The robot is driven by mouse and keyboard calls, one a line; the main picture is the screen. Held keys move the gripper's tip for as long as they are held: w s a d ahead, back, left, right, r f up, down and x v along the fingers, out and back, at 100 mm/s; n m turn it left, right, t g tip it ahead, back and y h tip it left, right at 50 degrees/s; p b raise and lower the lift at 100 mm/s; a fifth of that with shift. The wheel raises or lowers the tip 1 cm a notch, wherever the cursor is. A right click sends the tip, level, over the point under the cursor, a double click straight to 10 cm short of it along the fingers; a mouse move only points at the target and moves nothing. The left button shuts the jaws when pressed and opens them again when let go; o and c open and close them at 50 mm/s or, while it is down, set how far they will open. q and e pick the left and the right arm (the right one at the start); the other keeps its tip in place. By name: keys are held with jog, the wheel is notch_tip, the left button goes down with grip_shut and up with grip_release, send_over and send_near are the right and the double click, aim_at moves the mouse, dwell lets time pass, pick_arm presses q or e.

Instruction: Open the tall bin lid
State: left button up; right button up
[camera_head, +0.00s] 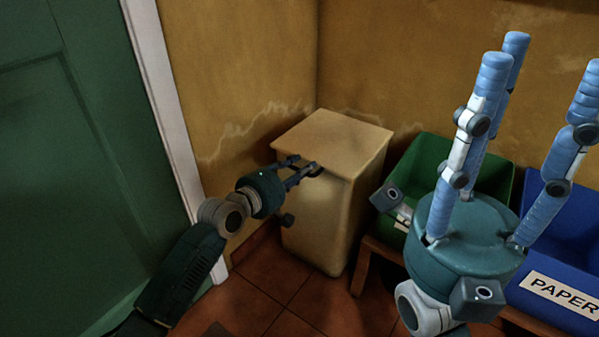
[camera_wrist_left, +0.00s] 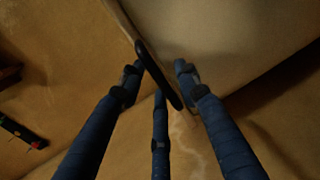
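The tall bin (camera_head: 318,222) is a cream box in the corner between the walls. Its lid (camera_head: 335,138) lies flat on top and looks closed. My left gripper (camera_head: 303,170) is at the lid's front left edge. In the left wrist view, a thin black handle (camera_wrist_left: 158,72) runs slantwise between the spread fingers of my left gripper (camera_wrist_left: 157,82). The fingers look open around the handle; whether any of them touches it I cannot tell. My right gripper (camera_head: 540,85) is large in the foreground, its fingers pointing up, open and empty.
A green bin (camera_head: 430,155) and a blue bin labelled PAPER (camera_head: 555,300) stand to the right on a low wooden stand (camera_head: 362,268). A green door (camera_head: 75,150) with a white frame is at the left. Tiled floor (camera_head: 255,300) is free in front.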

pick_arm(q)
grip_shut()
dwell(0.3)
